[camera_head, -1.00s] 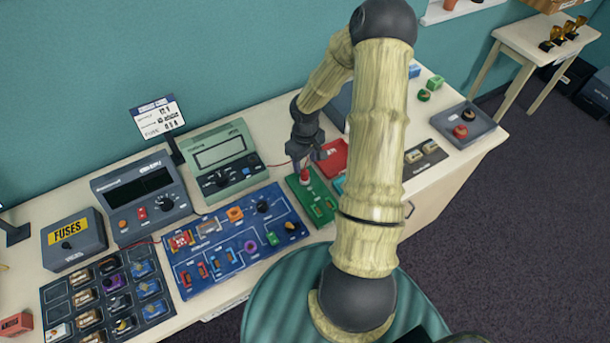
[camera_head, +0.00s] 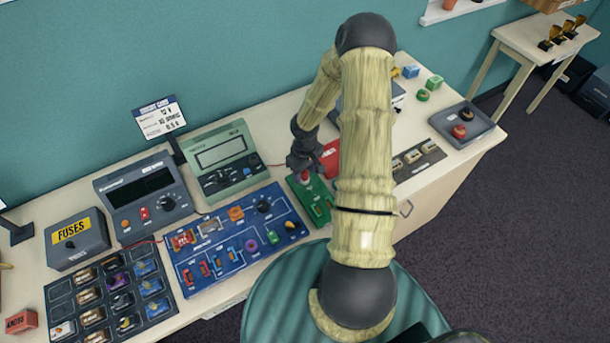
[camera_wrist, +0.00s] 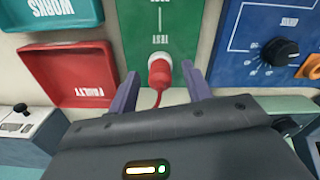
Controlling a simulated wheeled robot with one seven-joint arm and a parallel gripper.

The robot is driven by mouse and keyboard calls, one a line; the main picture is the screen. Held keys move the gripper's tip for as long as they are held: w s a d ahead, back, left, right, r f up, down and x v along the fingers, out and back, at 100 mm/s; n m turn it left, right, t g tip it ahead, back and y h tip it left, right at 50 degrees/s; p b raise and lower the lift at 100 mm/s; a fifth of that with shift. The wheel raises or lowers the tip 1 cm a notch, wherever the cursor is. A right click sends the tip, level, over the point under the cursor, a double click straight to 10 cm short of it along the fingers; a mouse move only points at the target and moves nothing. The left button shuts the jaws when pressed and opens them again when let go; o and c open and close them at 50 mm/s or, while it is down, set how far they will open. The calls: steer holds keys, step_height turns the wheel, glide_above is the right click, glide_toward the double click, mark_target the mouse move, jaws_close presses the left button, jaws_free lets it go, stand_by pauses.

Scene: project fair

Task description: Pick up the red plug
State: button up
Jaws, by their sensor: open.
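The red plug (camera_wrist: 160,72) stands on the green board (camera_wrist: 160,20) marked "TEST" in the wrist view. A red wire runs from it back under my gripper. My gripper (camera_wrist: 159,82) is open, with one finger on each side of the plug and a gap on both sides. In the head view my gripper (camera_head: 304,168) is low over the far end of the green board (camera_head: 315,203). There the plug (camera_head: 304,177) shows only in part below the fingers.
A red tray marked "FAULTY" (camera_wrist: 68,78) lies to the left in the wrist view, with a teal tray (camera_wrist: 60,14) beyond it. The blue panel with a black knob (camera_wrist: 281,52) is to the right. A green meter (camera_head: 222,163) stands left of my gripper in the head view.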

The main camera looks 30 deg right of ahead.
steer(key=shift+c, duration=0.2)
jaws_close()
step_height(320, 180, up, 10)
steer(key=shift+r+b, duration=0.1)
steer(key=shift+b, duration=0.6)
stand_by(0.4)
